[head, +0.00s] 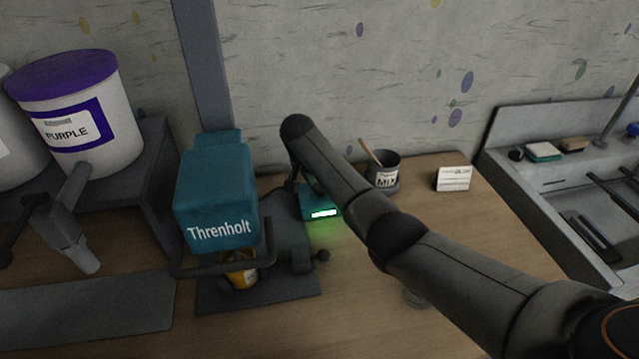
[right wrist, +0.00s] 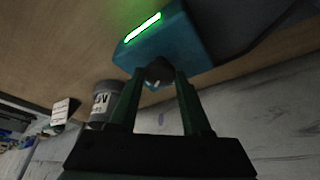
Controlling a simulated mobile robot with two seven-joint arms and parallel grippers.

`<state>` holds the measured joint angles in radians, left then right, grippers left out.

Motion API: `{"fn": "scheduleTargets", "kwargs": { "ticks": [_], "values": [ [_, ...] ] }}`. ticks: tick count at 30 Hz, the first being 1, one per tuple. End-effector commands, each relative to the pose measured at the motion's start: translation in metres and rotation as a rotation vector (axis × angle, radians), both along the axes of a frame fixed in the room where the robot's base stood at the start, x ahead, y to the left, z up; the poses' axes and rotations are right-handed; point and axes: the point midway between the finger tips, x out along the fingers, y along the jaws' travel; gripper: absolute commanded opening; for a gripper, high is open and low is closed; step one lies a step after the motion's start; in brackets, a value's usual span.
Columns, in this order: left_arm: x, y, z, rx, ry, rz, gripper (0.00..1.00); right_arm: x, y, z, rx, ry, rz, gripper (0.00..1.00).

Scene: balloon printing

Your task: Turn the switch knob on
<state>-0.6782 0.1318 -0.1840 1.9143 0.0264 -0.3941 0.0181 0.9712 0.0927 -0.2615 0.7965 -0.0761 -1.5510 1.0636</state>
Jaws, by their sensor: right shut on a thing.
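The switch box is a small teal block (head: 314,200) on the table behind the mixer, with a lit green strip on its front. In the right wrist view the box (right wrist: 190,38) fills the top middle, and its strip glows green. A dark round knob (right wrist: 158,71) stands out from one side of the box. My right gripper (right wrist: 160,82) is shut on the knob, one finger on each side. In the head view my right arm largely hides the knob and the gripper. My left gripper is not in view.
The teal Threnholt mixer (head: 217,200) stands left of the box. A mixing cup (head: 384,178) with a stick and a small white card (head: 454,179) stand to the right. A purple-lidded bucket (head: 75,95) is at the far left, a grey tray (head: 530,190) at right.

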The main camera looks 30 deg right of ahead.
Motion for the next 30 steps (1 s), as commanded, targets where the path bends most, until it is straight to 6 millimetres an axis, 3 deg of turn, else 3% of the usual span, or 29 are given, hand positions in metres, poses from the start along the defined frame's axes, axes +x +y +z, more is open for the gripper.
{"fn": "scheduleTargets", "kwargs": {
  "ticks": [22, 23, 30],
  "values": [
    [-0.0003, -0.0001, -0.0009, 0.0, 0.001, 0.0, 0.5, 0.0002, 0.0007, -0.0006, 0.002, 0.002, -0.089, 0.0],
    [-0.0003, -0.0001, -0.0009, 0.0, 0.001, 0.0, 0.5, 0.0002, 0.0007, -0.0006, 0.002, 0.002, -0.088, 0.52],
    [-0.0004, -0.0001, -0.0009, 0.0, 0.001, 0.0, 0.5, 0.0004, 0.0006, -0.0004, 0.002, 0.001, -0.087, 0.78]
  ]
}}
